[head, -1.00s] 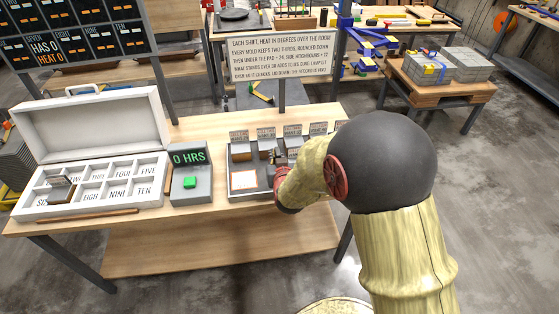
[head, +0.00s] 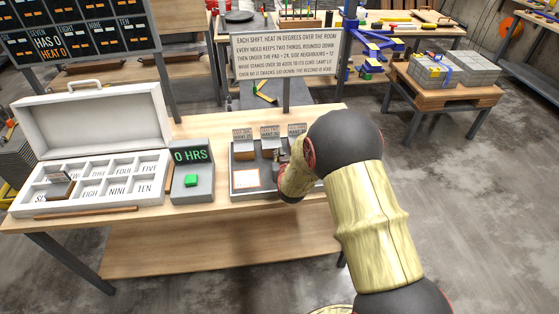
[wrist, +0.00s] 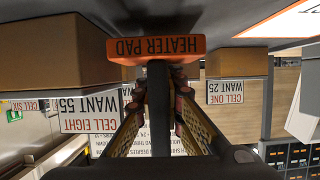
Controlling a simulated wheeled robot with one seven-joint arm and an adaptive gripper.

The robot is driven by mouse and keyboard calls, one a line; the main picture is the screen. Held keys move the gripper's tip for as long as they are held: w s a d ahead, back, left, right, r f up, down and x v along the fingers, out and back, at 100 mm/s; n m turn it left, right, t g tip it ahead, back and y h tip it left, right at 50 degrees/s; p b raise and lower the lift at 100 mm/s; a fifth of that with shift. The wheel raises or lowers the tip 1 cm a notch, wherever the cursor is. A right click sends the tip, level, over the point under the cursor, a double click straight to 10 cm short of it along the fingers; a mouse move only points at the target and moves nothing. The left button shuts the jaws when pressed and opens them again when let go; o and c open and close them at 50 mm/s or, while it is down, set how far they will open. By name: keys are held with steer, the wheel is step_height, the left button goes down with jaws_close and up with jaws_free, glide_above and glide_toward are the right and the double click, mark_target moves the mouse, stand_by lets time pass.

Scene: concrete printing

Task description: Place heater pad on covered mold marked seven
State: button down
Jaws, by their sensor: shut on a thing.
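My gripper (wrist: 165,80) is shut on the heater pad's stem in the wrist view. The orange heater pad label (wrist: 155,47) appears upside down between the fingers. In the head view, my wrist is over the right part of the grey tray (head: 236,186), and hides the pad and fingertips there. A small block with a grey plate (head: 60,186) is in the white case (head: 100,208) at the left, over the compartment between SIX and EIGHT. No readable seven marking shows on it. Brown blocks show near the pad in the wrist view, left (wrist: 60,50) and right (wrist: 232,60).
Cell signs stand behind the tray, including CELL EIGHT (wrist: 88,110) and CELL ONE (wrist: 225,92). A grey counter box (head: 192,183) reading 0 HRS stands between case and tray. A wooden strip (head: 85,213) lies at the case's front. The case lid (head: 90,125) stands open.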

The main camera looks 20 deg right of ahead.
steer(key=shift+w+f, duration=0.1)
steer(key=shift+f, duration=0.3)
steer(key=c, duration=2.4)
jaws_free()
steer(key=shift+f, duration=0.3)
steer(key=o, duration=0.5)
steer(key=shift+r, duration=0.1)
